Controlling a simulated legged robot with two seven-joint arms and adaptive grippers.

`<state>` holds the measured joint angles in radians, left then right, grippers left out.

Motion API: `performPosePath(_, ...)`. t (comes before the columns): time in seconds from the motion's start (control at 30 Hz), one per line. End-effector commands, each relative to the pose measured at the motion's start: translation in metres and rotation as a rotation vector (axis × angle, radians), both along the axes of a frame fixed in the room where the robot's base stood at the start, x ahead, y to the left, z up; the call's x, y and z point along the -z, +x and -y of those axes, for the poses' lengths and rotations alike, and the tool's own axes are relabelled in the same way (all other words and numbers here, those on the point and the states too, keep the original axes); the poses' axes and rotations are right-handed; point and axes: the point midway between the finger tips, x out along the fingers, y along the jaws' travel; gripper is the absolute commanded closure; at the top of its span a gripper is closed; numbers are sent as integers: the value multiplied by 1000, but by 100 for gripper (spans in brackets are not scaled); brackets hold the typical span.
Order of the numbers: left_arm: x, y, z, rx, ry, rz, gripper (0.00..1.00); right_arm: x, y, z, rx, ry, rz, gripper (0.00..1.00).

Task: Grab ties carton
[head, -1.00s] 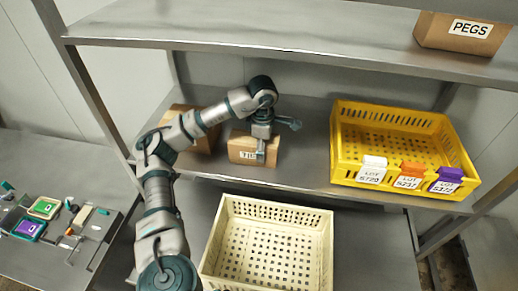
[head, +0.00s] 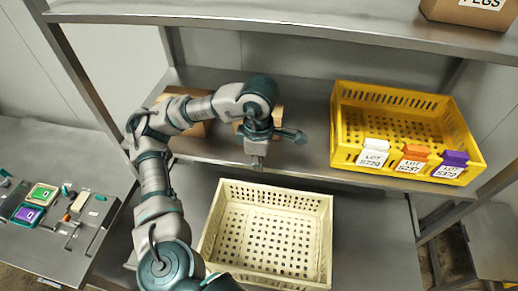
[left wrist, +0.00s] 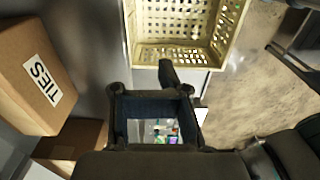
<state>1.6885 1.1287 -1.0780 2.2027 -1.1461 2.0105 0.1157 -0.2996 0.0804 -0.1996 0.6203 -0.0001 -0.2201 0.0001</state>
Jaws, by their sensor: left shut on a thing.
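The ties carton (head: 278,116) is a brown box on the middle shelf, mostly hidden behind my left arm and gripper in the head view. In the left wrist view the carton (left wrist: 38,75) shows large at the left, tilted, with its white TIES label facing the camera. My left gripper (head: 257,158) is at the carton's near side, above the shelf's front edge. The dark gripper parts (left wrist: 166,75) show in the middle of the left wrist view. My right gripper is not in view.
Another brown carton (head: 198,128) stands left of it. A yellow crate (head: 345,158) with white, orange and purple lot tags is at the right. An empty cream crate (head: 226,262) is below. A PEGS carton (head: 465,14) is on the upper shelf. Small items lie on the left table.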

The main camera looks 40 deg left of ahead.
Motion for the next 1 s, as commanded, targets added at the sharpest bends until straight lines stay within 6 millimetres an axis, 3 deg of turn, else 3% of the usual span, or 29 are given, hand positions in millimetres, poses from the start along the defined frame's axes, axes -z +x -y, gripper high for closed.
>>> performPosePath(0.37, -1, -7, 3, -1, -1, 3, 100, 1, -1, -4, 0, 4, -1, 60)
performPosePath(0.4, -1, -7, 3, -1, -1, 3, 87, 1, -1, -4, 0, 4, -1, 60)
performPosePath(0.67, -1, -6, 3, 0, -1, 3, 22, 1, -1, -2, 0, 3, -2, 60)
performPosePath(1.0, -2, -6, 4, 0, 0, 4, 20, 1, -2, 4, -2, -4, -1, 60)
